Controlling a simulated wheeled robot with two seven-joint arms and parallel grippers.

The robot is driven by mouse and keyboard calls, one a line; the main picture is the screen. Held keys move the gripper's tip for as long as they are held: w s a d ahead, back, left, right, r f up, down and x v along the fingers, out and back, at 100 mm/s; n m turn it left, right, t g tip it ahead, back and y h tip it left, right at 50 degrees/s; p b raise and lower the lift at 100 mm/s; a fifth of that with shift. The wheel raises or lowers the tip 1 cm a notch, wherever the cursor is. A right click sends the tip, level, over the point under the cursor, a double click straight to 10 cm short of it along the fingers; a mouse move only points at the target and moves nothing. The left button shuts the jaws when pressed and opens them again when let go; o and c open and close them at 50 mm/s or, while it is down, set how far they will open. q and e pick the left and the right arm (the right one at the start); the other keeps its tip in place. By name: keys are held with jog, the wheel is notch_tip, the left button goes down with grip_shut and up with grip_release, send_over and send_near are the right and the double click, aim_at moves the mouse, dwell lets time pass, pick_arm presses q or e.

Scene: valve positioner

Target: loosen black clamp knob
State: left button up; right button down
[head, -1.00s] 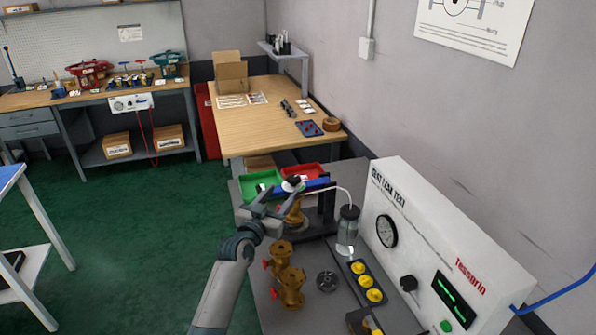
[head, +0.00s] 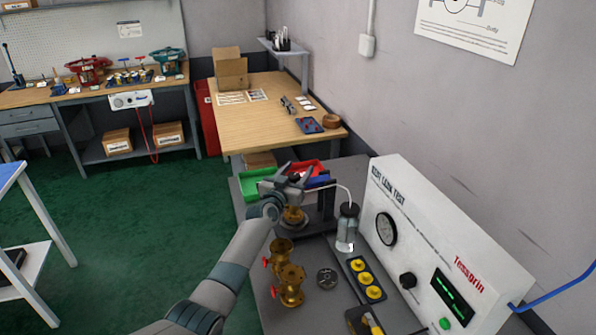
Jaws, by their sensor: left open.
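The black clamp knob (head: 294,178) sits on top of the clamp fixture, above a brass valve body (head: 293,216). It is small and mostly hidden by my left gripper (head: 296,171). The left gripper is open, with its fingers spread at the knob; I cannot tell whether they touch it. The clamp's dark upright (head: 327,203) stands just to the right, with a blue crossbar (head: 318,182) at its top. My right gripper is not in view.
Two brass valves (head: 290,286) stand in front of the clamp. A clear bottle (head: 347,228) with a white tube, a tray of yellow caps (head: 366,279) and the leak test panel (head: 425,240) are to the right. Green (head: 257,182) and red (head: 308,168) bins lie behind.

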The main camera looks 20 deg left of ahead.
pick_arm(q)
jog(key=shift+w, duration=0.4)
jog(key=c, duration=1.1)
jog(key=shift+o, duration=0.2)
